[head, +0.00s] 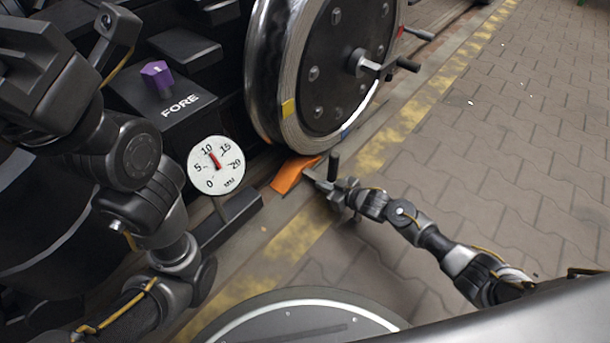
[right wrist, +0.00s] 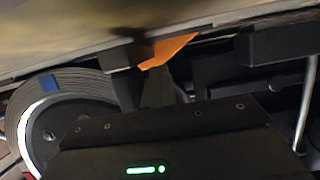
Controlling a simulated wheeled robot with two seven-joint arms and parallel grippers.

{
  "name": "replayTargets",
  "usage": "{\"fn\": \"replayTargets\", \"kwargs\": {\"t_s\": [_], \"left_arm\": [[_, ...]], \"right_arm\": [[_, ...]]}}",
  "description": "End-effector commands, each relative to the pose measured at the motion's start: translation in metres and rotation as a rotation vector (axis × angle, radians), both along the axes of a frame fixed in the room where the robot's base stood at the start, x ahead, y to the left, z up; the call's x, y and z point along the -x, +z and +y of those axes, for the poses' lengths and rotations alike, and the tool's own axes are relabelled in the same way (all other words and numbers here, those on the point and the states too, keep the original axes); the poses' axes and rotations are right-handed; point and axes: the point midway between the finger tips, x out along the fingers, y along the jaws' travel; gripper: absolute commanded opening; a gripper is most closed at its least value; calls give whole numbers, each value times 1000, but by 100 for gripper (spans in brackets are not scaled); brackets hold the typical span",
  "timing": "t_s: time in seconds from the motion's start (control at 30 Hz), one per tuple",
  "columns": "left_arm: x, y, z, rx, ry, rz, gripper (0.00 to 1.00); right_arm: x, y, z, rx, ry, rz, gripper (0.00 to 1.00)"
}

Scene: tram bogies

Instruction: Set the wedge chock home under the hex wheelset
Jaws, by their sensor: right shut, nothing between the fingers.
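The orange wedge chock (head: 293,174) lies on the rail strip by the foot of the large steel wheel (head: 287,80). Its upper end is close to the tread; I cannot tell whether they touch. It also shows in the right wrist view (right wrist: 168,50), just beyond the fingers. A purple hex knob (head: 157,76) sits on the block marked FORE beside the wheel. My right gripper (head: 313,179) is shut and empty, its tips at or very near the chock's right side; contact is unclear. My left arm fills the left, and its fingers cannot be made out.
A round gauge (head: 216,166) stands left of the chock, its red needle between 10 and 15. Dark bogie parts crowd the left. A handled axle end (head: 365,64) juts from the wheel. Paving (head: 490,150) to the right is clear, beyond a worn yellow line.

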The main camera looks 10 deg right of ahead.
Motion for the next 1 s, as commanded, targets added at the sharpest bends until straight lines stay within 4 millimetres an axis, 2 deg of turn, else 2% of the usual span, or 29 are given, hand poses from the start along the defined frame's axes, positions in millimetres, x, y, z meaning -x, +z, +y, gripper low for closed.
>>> {"fn": "replayTargets", "kwargs": {"t_s": [1.0], "left_arm": [[1,-2,0,0,0,-4,0]], "right_arm": [[-10,0,-12,1,-2,-2,0]]}}
